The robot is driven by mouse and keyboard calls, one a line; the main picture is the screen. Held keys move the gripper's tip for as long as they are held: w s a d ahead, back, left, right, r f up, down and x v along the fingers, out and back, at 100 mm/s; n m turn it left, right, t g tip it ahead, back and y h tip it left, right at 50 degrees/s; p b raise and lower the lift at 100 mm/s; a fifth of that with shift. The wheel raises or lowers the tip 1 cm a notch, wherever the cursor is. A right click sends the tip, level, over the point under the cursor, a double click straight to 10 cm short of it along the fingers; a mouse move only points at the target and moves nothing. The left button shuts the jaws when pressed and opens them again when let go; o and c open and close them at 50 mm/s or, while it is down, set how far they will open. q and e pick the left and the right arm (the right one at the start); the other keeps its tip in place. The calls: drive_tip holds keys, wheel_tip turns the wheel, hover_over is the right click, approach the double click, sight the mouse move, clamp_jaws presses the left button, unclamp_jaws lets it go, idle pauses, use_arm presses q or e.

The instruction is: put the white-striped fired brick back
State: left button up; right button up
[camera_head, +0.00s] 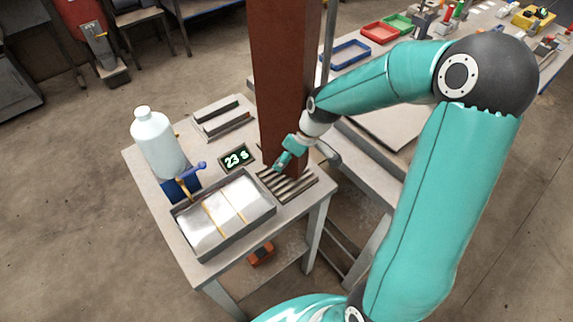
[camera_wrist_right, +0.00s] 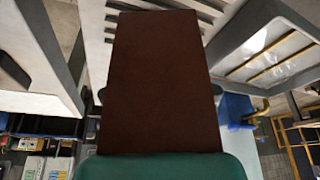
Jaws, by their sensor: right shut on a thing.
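My right gripper (camera_head: 284,162) is over the right side of the small table, just above a slatted rack (camera_head: 297,191). It is shut on a plain dark brown block (camera_wrist_right: 160,80), which fills the middle of the right wrist view; I take it as the fired brick. No white stripe shows on the face turned to the camera. In the head view the gripper lies against a tall red-brown upright (camera_head: 282,70), and I cannot tell the brick's outline from it. Whether the brick touches the rack is hidden. My left gripper is out of view.
Another bench (camera_head: 375,145) is to the right.

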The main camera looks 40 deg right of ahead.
sight(303, 157)
drive_tip(key=shift+f, duration=2)
drive_tip(key=shift+f, duration=0.15)
drive_tip(key=o, duration=1.6)
drive_tip(key=shift+c, duration=0.2)
drive_tip(key=v, duration=1.2)
